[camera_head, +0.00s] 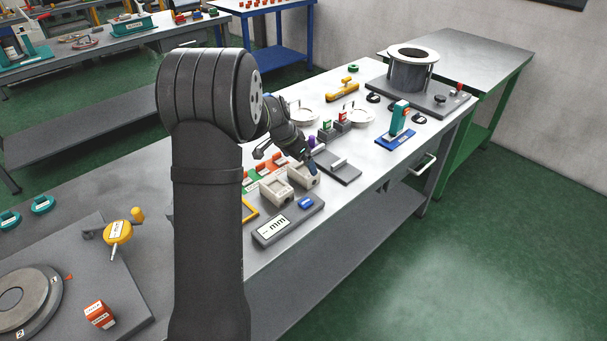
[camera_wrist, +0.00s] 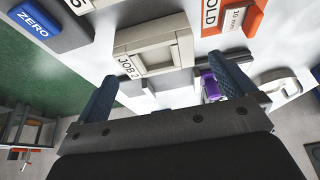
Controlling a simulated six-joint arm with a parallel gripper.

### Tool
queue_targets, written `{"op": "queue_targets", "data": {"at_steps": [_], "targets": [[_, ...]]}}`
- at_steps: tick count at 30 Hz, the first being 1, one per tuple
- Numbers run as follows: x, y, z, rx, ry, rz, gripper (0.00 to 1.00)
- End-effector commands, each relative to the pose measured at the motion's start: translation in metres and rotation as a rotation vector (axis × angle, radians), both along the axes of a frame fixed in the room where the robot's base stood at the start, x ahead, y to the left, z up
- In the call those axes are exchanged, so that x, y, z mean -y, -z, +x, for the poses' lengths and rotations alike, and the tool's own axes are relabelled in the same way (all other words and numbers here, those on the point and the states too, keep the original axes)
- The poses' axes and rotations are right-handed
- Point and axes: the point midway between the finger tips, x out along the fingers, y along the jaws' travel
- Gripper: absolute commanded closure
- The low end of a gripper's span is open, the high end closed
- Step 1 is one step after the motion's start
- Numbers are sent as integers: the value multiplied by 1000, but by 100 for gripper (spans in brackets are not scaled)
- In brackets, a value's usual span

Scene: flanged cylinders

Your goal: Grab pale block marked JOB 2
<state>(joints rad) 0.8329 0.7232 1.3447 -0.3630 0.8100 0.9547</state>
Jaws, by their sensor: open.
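The pale block marked JOB 2 (camera_wrist: 153,47) is a hollow, squared block with its label near its lower left edge in the wrist view. In the head view, two pale blocks stand close together: a nearer one (camera_head: 275,194) and a farther one (camera_head: 301,178). Their labels are too small to read there, but my gripper (camera_head: 305,163) is at the farther one. In the wrist view my gripper (camera_wrist: 169,76) is open, with a blue-grey finger on either side of the JOB 2 block. I cannot tell whether either finger touches it.
A grey display unit marked mm (camera_head: 272,226) with a blue ZERO button (camera_wrist: 34,22) sits close by. An orange HOLD piece (camera_wrist: 231,15) and a purple piece (camera_wrist: 211,86) are near the right finger. A grey fixture (camera_head: 338,168) stands to the right.

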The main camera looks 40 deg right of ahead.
Motion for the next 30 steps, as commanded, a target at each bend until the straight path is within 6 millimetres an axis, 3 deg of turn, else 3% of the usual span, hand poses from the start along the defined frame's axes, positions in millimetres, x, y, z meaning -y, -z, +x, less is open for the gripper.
{"op": "queue_targets", "data": {"at_steps": [5,12,20,28,30], "targets": [[4,12,-2,-2,1,1,0],[16,44,-4,-1,0,1,0],[18,49,-4,1,0,-1,0],[18,49,-4,1,0,-1,50],[19,48,-4,2,-1,-2,50]]}}
